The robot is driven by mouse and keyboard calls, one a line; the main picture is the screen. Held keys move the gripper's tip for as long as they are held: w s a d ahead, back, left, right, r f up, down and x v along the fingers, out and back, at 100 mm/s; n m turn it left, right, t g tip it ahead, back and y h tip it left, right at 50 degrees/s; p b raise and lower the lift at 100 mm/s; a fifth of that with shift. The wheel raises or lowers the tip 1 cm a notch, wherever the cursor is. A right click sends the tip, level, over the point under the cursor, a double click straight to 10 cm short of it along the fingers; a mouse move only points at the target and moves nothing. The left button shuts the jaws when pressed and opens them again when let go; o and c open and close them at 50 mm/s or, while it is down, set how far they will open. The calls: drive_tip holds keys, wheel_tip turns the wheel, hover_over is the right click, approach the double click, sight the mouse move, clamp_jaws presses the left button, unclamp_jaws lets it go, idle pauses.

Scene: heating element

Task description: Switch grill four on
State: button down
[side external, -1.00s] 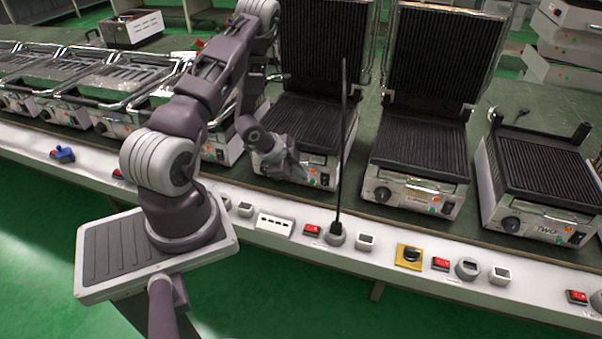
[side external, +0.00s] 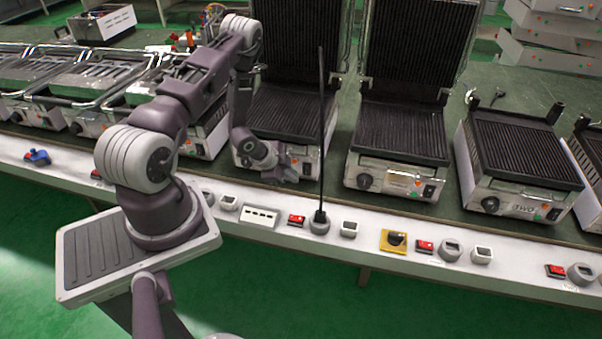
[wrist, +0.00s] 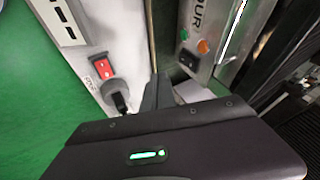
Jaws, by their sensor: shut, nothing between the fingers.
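Grill four (side external: 291,114) stands open on the green worktop with its ribbed lid raised. In the wrist view its metal front panel (wrist: 222,28) shows part of a label ending in "OUR". That panel also carries a black switch (wrist: 188,58), an orange light and a green light. The switch position is too small to read. My gripper (side external: 291,175) is shut and empty, low in front of grill four's front panel. In the wrist view my fingertips (wrist: 158,88) point toward the gap between the panel and the white ledge, apart from the switch as far as I can tell.
A white ledge (side external: 335,246) runs along the bench front with a red switch (wrist: 103,68) and a grey socket (wrist: 114,92) holding a black plug. A black cable (side external: 322,130) rises upright close to my gripper's right. Other grills (side external: 400,135) stand on both sides.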

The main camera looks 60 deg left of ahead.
sight(306, 170)
drive_tip(key=shift+w+a+f, duration=0.5)
drive_tip(key=shift+w+f, duration=0.1)
drive_tip(key=shift+w, duration=0.25)
drive_tip(key=shift+w+a+f, duration=0.55)
drive_tip(key=shift+w+f, duration=0.1)
drive_tip(key=shift+w, duration=0.2)
drive_tip(key=shift+w+a+f, duration=0.5)
drive_tip(key=shift+w+f, duration=0.1)
drive_tip(key=shift+w, duration=0.25)
drive_tip(key=shift+w+a+f, duration=0.1)
drive_tip(key=shift+w+a, duration=0.05)
drive_tip(key=shift+w, duration=0.05)
